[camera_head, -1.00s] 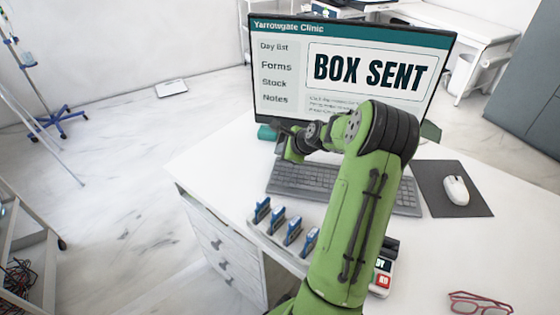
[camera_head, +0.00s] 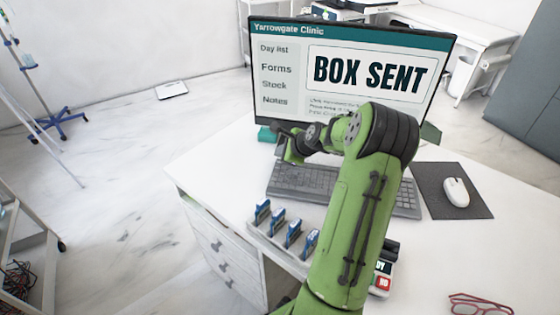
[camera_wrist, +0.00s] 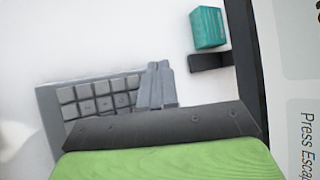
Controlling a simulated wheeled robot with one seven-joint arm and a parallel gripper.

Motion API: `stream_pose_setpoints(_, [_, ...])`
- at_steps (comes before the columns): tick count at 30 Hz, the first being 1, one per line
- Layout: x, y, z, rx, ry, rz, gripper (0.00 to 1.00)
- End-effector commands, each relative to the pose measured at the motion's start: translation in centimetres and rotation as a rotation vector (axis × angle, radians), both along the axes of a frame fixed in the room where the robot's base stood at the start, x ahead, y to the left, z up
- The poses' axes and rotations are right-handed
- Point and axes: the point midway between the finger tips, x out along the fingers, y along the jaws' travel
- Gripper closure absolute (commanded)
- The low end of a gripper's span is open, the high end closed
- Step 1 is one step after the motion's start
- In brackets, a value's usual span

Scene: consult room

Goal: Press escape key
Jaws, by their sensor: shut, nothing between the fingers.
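The grey keyboard (camera_head: 305,181) lies on the white desk in front of the monitor (camera_head: 345,75), whose screen reads "BOX SENT". My gripper (camera_wrist: 158,72) is shut and empty, its fingertips at the keyboard's back left corner in the wrist view. The keyboard (camera_wrist: 62,92) shows there beside the fingers, with blank-looking keys. The fingers cover that corner, so I cannot make out the escape key or tell whether they touch it. In the head view my gripper (camera_head: 288,158) is over the keyboard's far left end. Part of a "Press Escape" line shows on the monitor (camera_wrist: 306,140).
A teal box (camera_wrist: 208,27) stands behind the keyboard's left end, near the monitor. A mouse (camera_head: 456,191) on a dark mat (camera_head: 428,180) lies to the right. Blue clip-like items (camera_head: 279,223) stand in a row at the front left. Red glasses (camera_head: 480,304) lie at the front right.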

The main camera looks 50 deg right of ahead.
Motion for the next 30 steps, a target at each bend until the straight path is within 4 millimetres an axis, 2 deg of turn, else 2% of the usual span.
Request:
stream_pose_setpoints(20, [0.0,0.0,0.0,0.0,0.0,0.0,1.0])
stream_pose_setpoints(30, [0.01,0.01,-0.85,0.0,0.0,0.0,1.0])
